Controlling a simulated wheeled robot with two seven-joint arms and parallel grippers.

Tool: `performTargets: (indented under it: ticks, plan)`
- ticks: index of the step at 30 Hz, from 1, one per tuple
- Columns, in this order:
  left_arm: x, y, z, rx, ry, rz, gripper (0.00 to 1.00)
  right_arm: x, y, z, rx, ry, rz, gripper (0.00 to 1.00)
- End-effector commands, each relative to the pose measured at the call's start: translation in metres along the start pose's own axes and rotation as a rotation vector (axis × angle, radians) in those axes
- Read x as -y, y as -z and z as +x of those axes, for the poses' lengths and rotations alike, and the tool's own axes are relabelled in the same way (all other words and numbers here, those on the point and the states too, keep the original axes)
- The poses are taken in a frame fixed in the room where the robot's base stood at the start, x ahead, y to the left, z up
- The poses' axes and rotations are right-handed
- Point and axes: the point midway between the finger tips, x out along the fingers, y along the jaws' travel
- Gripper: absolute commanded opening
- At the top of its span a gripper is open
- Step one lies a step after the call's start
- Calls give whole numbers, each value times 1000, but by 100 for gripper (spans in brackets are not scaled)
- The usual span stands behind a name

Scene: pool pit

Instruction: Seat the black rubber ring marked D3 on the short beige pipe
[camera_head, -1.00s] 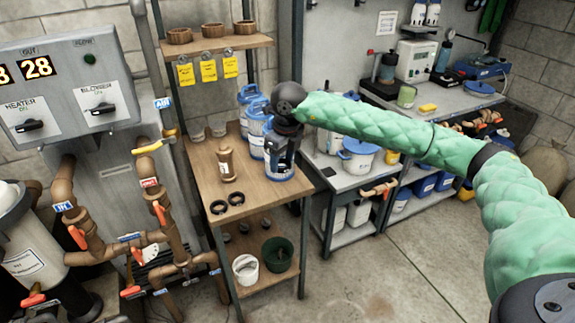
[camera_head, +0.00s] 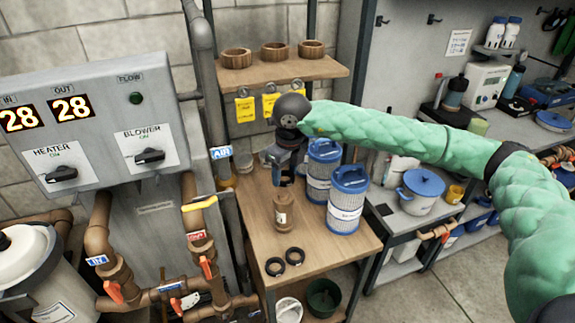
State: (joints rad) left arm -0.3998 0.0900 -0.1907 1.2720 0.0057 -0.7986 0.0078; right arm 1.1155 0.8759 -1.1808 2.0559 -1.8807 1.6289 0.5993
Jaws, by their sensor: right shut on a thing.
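A short beige-brown pipe piece (camera_head: 283,212) with a pale label stands upright on the wooden table. My right gripper (camera_head: 281,180) points down just above or behind its top. It is shut on a small dark thing, which looks like a black rubber ring; its marking cannot be read. Whether it touches the pipe cannot be told from here. My left gripper is not in view.
Blue-lidded cartridge containers (camera_head: 346,200) stand on the wooden table (camera_head: 325,252), right of the pipe. A shelf (camera_head: 290,72) with wooden bowls and yellow tags hangs behind. Pipes with valves (camera_head: 202,250) and a control box (camera_head: 95,125) are at left.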

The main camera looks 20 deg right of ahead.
Motion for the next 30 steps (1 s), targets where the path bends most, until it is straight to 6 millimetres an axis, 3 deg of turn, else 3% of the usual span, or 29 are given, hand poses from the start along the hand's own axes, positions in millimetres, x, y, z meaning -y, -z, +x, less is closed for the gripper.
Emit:
performTargets:
  ticks: [16,30]
  plan:
    - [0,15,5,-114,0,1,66,-1,1,4,-1,8,70,28]
    - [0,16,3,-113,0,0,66,-1,5,35,-2,8,71,28]
